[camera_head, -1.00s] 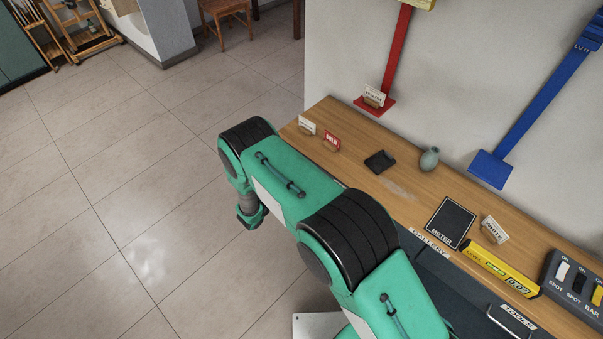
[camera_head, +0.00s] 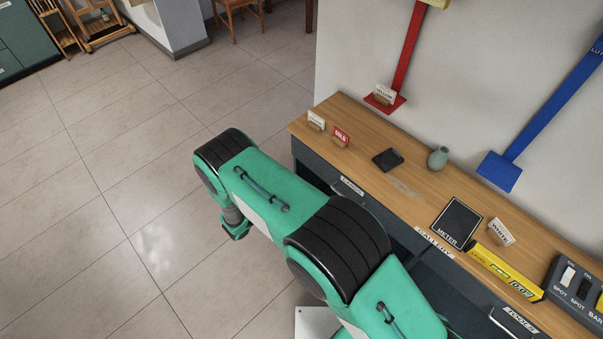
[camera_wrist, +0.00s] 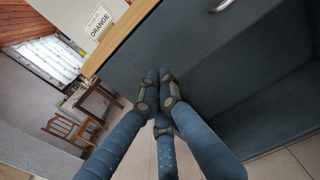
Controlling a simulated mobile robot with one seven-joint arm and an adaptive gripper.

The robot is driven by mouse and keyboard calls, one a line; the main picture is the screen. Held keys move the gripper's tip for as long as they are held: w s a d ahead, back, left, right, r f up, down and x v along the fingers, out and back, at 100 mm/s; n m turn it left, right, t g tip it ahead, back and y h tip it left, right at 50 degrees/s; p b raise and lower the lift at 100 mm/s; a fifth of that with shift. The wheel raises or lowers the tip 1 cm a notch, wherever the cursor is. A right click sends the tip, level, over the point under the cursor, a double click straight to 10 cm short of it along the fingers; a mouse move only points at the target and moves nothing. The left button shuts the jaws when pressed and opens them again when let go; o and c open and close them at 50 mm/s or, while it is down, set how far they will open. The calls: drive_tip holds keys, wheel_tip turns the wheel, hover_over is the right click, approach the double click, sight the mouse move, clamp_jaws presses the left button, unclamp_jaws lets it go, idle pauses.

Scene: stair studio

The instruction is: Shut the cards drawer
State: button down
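The cards drawer's small pale label (camera_head: 352,187), its lettering hard to read, shows at the counter's front edge in the head view. My arm hides much of the front below it. In the wrist view a dark grey front panel (camera_wrist: 190,40) with a metal handle at the top edge lies ahead; I take it for the drawer, but cannot tell how far it stands out. My gripper (camera_wrist: 159,74) has its blue fingers drawn together at the tips, with nothing visible between them. The tips overlap the panel in the picture; contact is unclear. The head view hides the fingers.
The wooden counter (camera_head: 405,190) carries small sign cards, a black pad, a vase (camera_head: 438,158), a meter plate (camera_head: 456,222), a yellow level (camera_head: 505,272) and a switch box (camera_head: 575,285). A dark recess (camera_wrist: 270,105) lies right of the panel. Floor at left is clear.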

drive_tip(key=v, duration=0.4)
drive_tip(key=shift+s+a, duration=0.1)
idle(0.6)
drive_tip(key=s+d+r+m+g+y, duration=0.1)
drive_tip(key=d+r+m+g, duration=0.5)
drive_tip(key=r, duration=0.5)
drive_tip(key=s+d+r+m+g+y, duration=0.15)
drive_tip(key=d+r+m, duration=0.25)
drive_tip(key=d+r, duration=0.55)
drive_tip(key=s+d+r+m+g, duration=0.2)
drive_tip(key=d+r+m+g, duration=0.3)
drive_tip(key=r, duration=0.8)
drive_tip(key=s+d+r+m+t+y, duration=0.1)
drive_tip(key=s+d+r+m+y, duration=0.1)
drive_tip(key=s+r, duration=0.5)
drive_tip(key=s+d+r+m+t+y, duration=0.2)
drive_tip(key=s+r+m+y, duration=0.3)
drive_tip(key=s, duration=0.5)
drive_tip(key=s+d+r+m+t+y, duration=0.2)
drive_tip(key=s+r+m, duration=0.3)
drive_tip(key=s+r, duration=0.3)
drive_tip(key=shift+s+d+r+y, duration=0.4)
drive_tip(key=shift+s+d+y, duration=0.25)
drive_tip(key=shift+s+d, duration=0.25)
